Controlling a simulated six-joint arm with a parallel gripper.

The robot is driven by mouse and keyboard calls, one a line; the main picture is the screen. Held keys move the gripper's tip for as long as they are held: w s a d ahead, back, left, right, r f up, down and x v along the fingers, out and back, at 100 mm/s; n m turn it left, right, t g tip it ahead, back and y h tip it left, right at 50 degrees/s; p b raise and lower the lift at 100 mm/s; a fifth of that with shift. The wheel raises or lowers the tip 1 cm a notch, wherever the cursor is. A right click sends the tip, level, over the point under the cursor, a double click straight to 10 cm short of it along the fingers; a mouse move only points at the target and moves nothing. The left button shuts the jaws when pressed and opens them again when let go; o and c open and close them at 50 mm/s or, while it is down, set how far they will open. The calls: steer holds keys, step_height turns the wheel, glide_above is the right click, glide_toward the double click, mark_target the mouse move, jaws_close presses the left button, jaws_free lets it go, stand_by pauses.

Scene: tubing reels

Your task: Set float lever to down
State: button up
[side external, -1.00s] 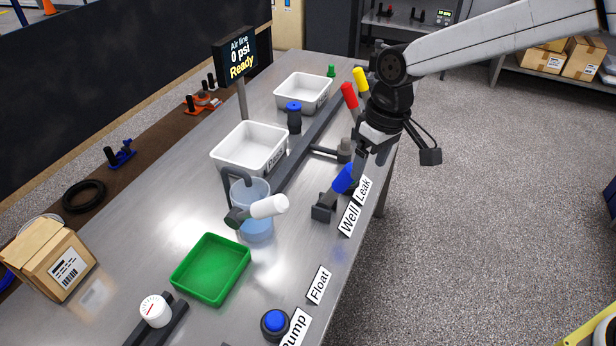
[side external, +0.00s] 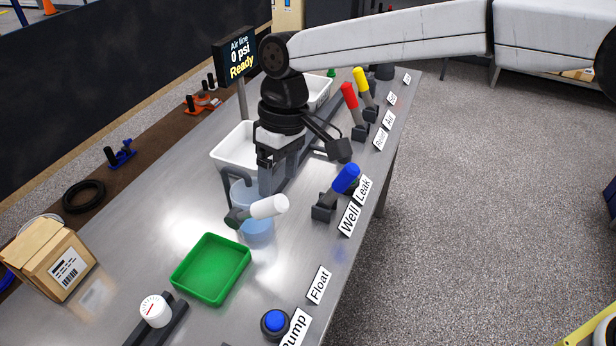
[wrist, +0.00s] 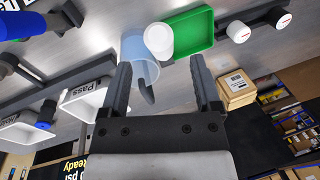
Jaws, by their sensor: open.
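The white-handled lever (side external: 268,206), probably the float lever, points right and slightly up from its dark hub beside the clear blue-tinted tank (side external: 257,229). The Float label (side external: 319,285) lies nearer the front edge. In the wrist view the white handle (wrist: 159,38) shows end-on in front of the tank (wrist: 138,52). My gripper (side external: 270,190) is above and just behind the handle, over the tank. In the wrist view its two fingers (wrist: 161,76) are spread, with nothing held between them; the handle appears beyond the fingertips. Contact with the tank cannot be told.
A blue-handled lever (side external: 345,179) stands to the right, with red (side external: 349,95) and yellow (side external: 361,80) levers farther back. A white bin (side external: 230,152) is behind my gripper. A green tray (side external: 210,268) and blue button (side external: 275,321) are nearer.

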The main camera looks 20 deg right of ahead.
mark_target(276, 212)
steer(key=shift+s+a+f, duration=0.15)
steer(key=shift+a+f, duration=0.05)
steer(key=shift+f, duration=1.05)
steer(key=shift+s+a+f, duration=0.1)
steer(key=shift+a+f, duration=0.05)
steer(key=shift+f, duration=1.1)
steer(key=shift+s+a+f, duration=0.15)
steer(key=shift+a+f, duration=0.05)
steer(key=shift+f, duration=1.05)
jaws_close()
